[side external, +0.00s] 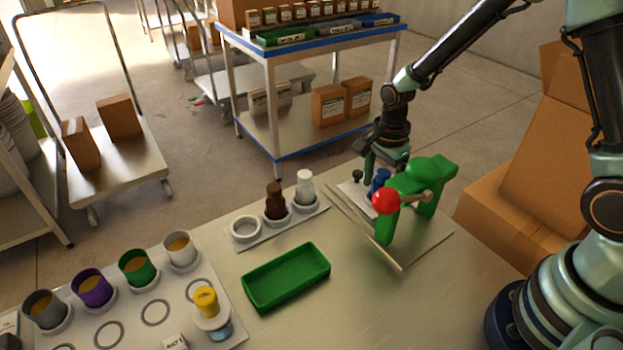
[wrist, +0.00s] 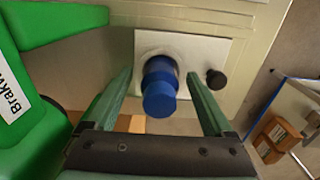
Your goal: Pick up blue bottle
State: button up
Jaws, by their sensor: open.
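A blue bottle (wrist: 160,88) stands on a white plate (wrist: 205,48) beside the green press. In the wrist view it sits between the two fingers of my open gripper (wrist: 161,90), with gaps visible on both sides. In the side external view the bottle (side external: 379,180) is partly hidden behind the green press (side external: 437,170) with its red ball (side external: 386,201). My gripper (side external: 376,172) is low over the plate there, partly hidden by the press.
A small black knob (wrist: 216,79) stands right of the bottle. A white rack (side external: 245,228) holds a brown and a white bottle. A green tray (side external: 287,277) lies empty. Several colored cups stand at the left. The table between tray and press is clear.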

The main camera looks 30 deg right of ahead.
grip_shut()
jog(key=shift+r, duration=0.1)
